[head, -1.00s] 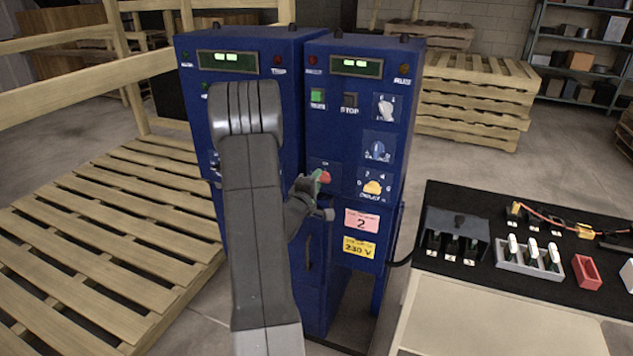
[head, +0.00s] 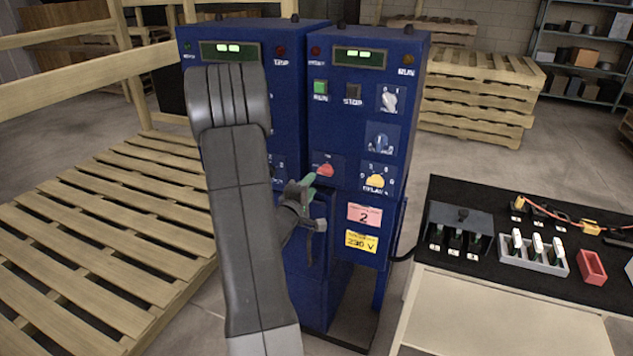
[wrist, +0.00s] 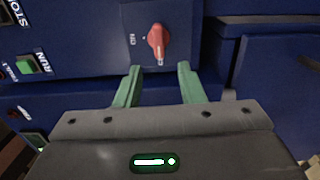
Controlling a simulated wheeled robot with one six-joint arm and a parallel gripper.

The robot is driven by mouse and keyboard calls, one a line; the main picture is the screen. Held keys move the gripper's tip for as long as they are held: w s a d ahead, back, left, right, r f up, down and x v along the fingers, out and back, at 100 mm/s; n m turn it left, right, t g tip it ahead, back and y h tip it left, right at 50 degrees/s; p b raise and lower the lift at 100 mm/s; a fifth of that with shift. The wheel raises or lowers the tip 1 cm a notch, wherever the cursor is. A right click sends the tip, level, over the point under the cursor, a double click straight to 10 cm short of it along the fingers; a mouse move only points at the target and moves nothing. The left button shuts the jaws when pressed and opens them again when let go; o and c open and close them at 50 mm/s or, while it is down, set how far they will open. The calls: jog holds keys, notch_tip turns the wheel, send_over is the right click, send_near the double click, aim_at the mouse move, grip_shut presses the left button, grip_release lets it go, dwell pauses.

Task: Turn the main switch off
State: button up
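The main switch appears to be the red rotary knob (head: 325,171) on the front of the right blue cabinet (head: 345,220). The wrist view shows the red knob (wrist: 158,42) on its dark plate, its long axis near vertical in that picture; its small labels are too blurred to read surely. My gripper (head: 308,180) is just left of and below the knob in the head view. In the wrist view, my gripper (wrist: 159,68) has its green fingers spread, with empty space between them. The fingertips point at the knob and appear apart from it.
The right cabinet also carries a lit green RUN button (head: 320,88), a STOP button (head: 353,91), a lit display (head: 358,59) and a yellow knob (head: 376,180). A workbench (head: 500,310) with parts stands at the right. A wooden pallet (head: 100,240) lies at the left.

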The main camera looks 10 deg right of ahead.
aim_at(320, 173)
jog(key=v, duration=0.6)
jog(key=shift+s+a+b, duration=0.2)
jog(key=shift+s+b, duration=0.05)
jog(key=shift+b, duration=0.1)
jog(key=shift+w, duration=0.1)
jog(key=p+x, duration=0.2)
jog(key=x, duration=1.2)
jog(key=shift+d, duration=0.1)
